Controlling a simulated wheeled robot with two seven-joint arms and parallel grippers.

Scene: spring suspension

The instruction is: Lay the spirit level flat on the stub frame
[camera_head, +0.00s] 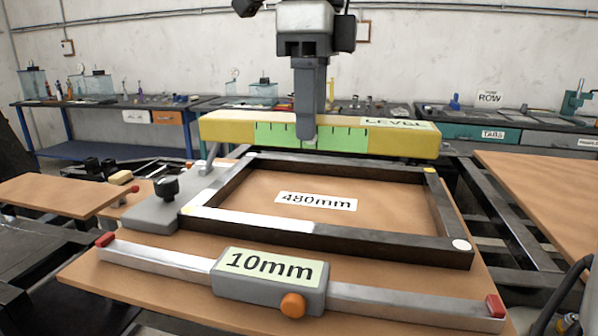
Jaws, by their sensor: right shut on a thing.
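The spirit level (225,128) is a long yellow bar with a green marked band and a "LEVEL" label. My right gripper (307,132) comes down from above and is shut on the level's middle. My left gripper is not in view.
A metal bar gauge with a "10mm" slider (270,281) lies along the board's front. A grey clamp with a black knob (166,189) sits at the frame's left corner. Wooden tops flank the board (62,192) (545,190). Cluttered benches stand behind.

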